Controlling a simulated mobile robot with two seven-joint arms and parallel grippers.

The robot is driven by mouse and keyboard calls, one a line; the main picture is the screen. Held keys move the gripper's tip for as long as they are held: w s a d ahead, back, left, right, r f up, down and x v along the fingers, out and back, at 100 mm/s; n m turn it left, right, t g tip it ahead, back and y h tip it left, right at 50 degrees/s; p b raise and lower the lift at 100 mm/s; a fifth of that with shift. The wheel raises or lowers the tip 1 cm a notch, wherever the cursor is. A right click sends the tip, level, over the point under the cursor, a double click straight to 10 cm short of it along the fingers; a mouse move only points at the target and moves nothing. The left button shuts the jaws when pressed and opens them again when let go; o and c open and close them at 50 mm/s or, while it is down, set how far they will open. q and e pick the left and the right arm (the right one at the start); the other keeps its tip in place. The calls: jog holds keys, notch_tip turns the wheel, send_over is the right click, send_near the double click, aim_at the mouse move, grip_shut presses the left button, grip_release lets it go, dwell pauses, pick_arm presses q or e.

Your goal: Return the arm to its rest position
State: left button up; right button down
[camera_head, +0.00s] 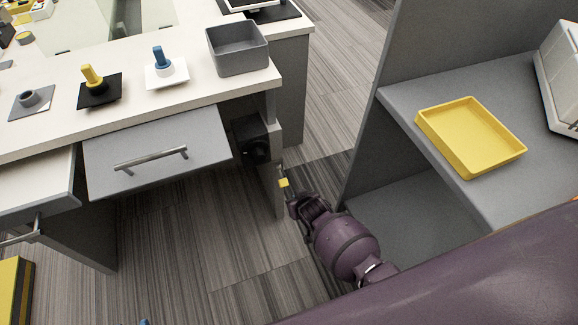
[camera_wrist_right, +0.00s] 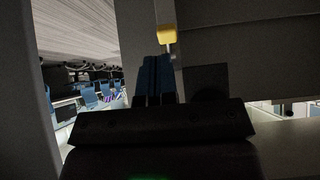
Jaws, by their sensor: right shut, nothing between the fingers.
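My right arm, dark purple, comes in from the lower right in the head view. Its gripper (camera_head: 293,202) is beside the end panel of the white desk, above the striped floor. The fingers are together and nothing shows between them. In the right wrist view the closed fingers (camera_wrist_right: 156,62) point up the picture toward a small yellow piece (camera_wrist_right: 166,34) just beyond the tips. That yellow piece also shows in the head view (camera_head: 283,182), next to the desk's end panel. I cannot tell whether the fingers touch it. My left gripper is not in view.
The white desk (camera_head: 190,90) has a drawer (camera_head: 200,140) standing out. A grey bin (camera_head: 238,48) and small knobs on plates stand on top. To the right, a grey shelf (camera_head: 400,98) bears a yellow tray (camera_head: 470,135). Floor shows between desk and shelf.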

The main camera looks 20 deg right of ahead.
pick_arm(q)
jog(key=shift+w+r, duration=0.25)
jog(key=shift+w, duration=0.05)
pick_arm(e)
jog(key=w+r+n+t, duration=0.15)
jog(key=w+r, duration=0.25)
jog(key=r, duration=0.5)
jog(key=s+d+r+t+p, duration=0.2)
jog(key=s+d+r+t, duration=0.1)
jog(key=s+r, duration=0.5)
pick_arm(q)
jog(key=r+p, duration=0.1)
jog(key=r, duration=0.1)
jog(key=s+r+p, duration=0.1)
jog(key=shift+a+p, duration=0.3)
jog(key=shift+p, duration=0.05)
pick_arm(e)
jog(key=s+d+r+g, duration=0.1)
jog(key=s+d+r, duration=0.1)
jog(key=s, duration=0.9)
jog(key=s+d+r+g, duration=0.1)
jog(key=s+d, duration=0.3)
jog(key=s, duration=0.7)
jog(key=shift+r+m, duration=0.35)
jog(key=shift+r, duration=0.25)
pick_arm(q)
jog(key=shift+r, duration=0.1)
pick_arm(e)
jog(key=shift+s, duration=0.1)
